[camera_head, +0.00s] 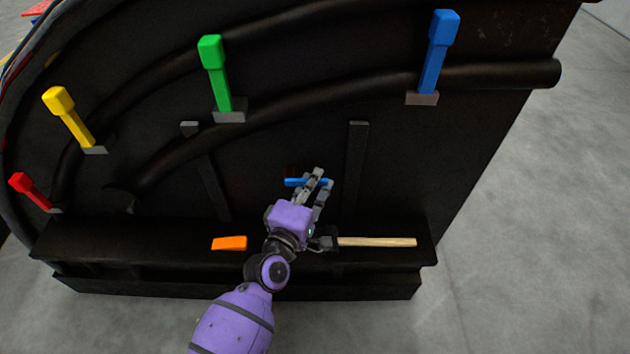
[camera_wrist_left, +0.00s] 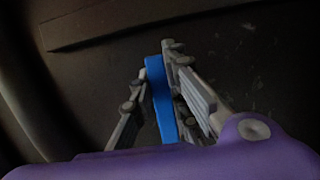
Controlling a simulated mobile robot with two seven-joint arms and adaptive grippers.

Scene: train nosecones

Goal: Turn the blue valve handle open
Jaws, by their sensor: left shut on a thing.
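The blue valve handle (camera_head: 293,182) is a short blue bar, lying about level across the lower middle of the black panel in the head view. My left gripper (camera_head: 322,176) reaches it from below and is shut on it, with the fingers covering its right part. In the left wrist view the blue handle (camera_wrist_left: 160,97) runs between the two grey fingers. The handle's mount is hidden or too dark to make out. My right gripper is not in view.
The ledge (camera_head: 150,243) below holds an orange block (camera_head: 229,243) and a wooden-handled tool (camera_head: 377,242), close beside my wrist.

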